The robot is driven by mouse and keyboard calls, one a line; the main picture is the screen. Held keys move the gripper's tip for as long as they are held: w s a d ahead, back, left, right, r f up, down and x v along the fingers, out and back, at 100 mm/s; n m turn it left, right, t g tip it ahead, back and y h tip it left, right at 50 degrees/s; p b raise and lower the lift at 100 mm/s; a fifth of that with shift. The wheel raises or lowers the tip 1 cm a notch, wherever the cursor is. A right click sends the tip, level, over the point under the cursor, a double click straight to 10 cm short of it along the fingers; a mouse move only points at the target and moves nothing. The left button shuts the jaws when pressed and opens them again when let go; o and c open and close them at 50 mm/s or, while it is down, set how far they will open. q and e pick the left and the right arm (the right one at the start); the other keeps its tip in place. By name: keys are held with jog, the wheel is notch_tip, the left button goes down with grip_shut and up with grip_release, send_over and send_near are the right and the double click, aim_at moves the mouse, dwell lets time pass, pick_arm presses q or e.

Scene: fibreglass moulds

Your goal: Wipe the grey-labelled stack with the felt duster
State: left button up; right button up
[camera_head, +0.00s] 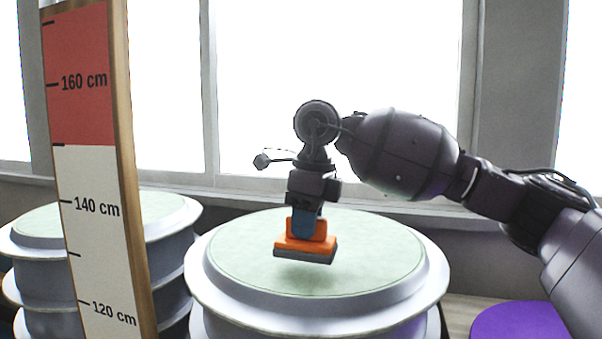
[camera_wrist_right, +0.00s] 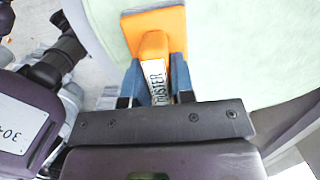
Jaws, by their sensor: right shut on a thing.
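My right gripper (camera_head: 307,222) is shut on the felt duster (camera_head: 306,246), an orange block with a grey felt pad underneath. The duster is over the pale green top of the middle mould stack (camera_head: 370,255). A shadow lies below the pad, and the pad looks slightly above the surface. In the right wrist view the blue fingertips (camera_wrist_right: 157,82) grip the orange handle of the duster (camera_wrist_right: 157,28), which reads "DUSTER". The stack's pale green top (camera_wrist_right: 240,50) fills much of that view. No grey label shows on the stack. My left gripper is not in view.
A second mould stack (camera_head: 165,222) with a pale green top stands at the left. A tall red and white height board (camera_head: 85,180) stands in front of it. A purple round surface (camera_head: 517,322) is at lower right. Windows are behind.

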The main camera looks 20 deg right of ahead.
jog(key=shift+w+d+r+p, duration=0.15)
jog(key=shift+w+r+p, duration=0.2)
jog(key=shift+r, duration=0.3)
jog(key=shift+s+r+p, duration=0.2)
jog(key=shift+r+p, duration=0.9)
jog(key=shift+r, duration=0.9)
